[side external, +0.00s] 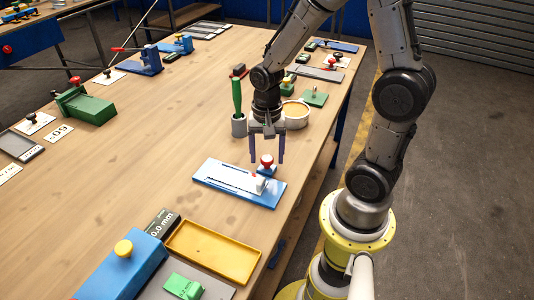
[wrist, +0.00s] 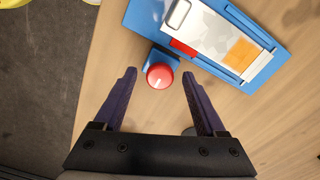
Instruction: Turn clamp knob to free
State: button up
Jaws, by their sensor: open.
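The clamp knob (side external: 267,160) is a round red knob on a small blue block at the edge of a blue fixture plate (side external: 213,182). In the wrist view the red knob (wrist: 160,76) has a short pale mark on its face and sits just ahead of the fingertips, centred between them. My gripper (side external: 267,160) is open and points down over the knob's area. In the wrist view my gripper (wrist: 160,74) shows two purple fingers spread apart, with nothing between them but bare table and the knob near the tips. Whether the fingers reach the knob's height is unclear.
A white slide piece (wrist: 210,40) with red and orange patches lies on the plate. Behind my gripper stand a grey cup with a green-handled tool (side external: 238,122) and a round tan bowl (side external: 295,113). A yellow tray (side external: 212,250) lies in front. The table left of the plate is clear.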

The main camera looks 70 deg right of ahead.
grip_shut()
jog(key=shift+n, duration=0.3)
jog(key=n, duration=0.3)
jog(key=shift+n, duration=0.3)
jog(key=n, duration=0.4)
jog(key=shift+r+n, duration=0.1)
jog(key=shift+n, duration=0.2)
jog(key=n, duration=0.9)
jog(key=shift+n, duration=0.3)
